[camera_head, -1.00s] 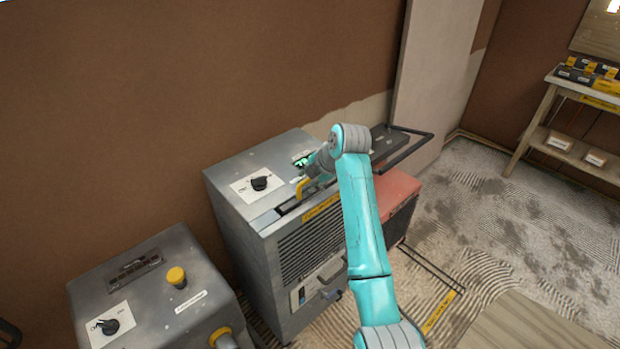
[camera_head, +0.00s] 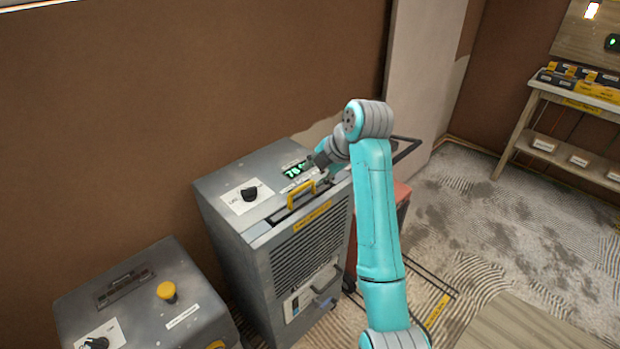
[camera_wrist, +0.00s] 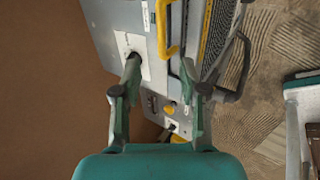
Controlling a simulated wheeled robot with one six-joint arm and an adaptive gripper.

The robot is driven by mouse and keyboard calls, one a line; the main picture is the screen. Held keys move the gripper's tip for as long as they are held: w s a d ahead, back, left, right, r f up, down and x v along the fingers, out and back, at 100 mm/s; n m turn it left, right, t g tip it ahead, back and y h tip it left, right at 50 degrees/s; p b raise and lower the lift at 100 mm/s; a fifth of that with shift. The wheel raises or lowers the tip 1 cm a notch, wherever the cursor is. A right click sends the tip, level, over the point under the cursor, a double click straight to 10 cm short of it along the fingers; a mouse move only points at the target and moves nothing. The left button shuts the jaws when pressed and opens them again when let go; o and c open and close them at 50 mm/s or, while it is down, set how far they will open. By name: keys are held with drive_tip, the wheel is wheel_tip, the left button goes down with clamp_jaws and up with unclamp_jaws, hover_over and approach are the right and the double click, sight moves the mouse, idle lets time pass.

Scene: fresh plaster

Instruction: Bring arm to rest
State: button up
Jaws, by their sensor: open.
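My arm is teal and grey and reaches over a grey machine (camera_head: 235,220) in the head view. My gripper (camera_wrist: 160,68) is open and empty in the wrist view, its two fingers apart above the machine's top. In the head view the gripper is mostly hidden behind my arm's wrist. The machine top carries a black knob (camera_head: 249,194) on a white plate, a lit green display (camera_head: 293,171) and a yellow handle (camera_head: 301,194). The handle also shows in the wrist view (camera_wrist: 163,30), beyond the fingertips. I cannot tell how high the fingers are above the top.
A second grey box (camera_head: 140,300) with a yellow button (camera_head: 167,291) stands at the lower left. A brown wall is behind both. A black bar handle (camera_head: 405,150) sticks out behind my arm. A wooden shelf (camera_head: 515,130) stands at the right, with open patterned floor before it.

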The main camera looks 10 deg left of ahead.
drive_tip(key=shift+s+d+r, duration=0.15)
drive_tip(key=shift+r, duration=0.15)
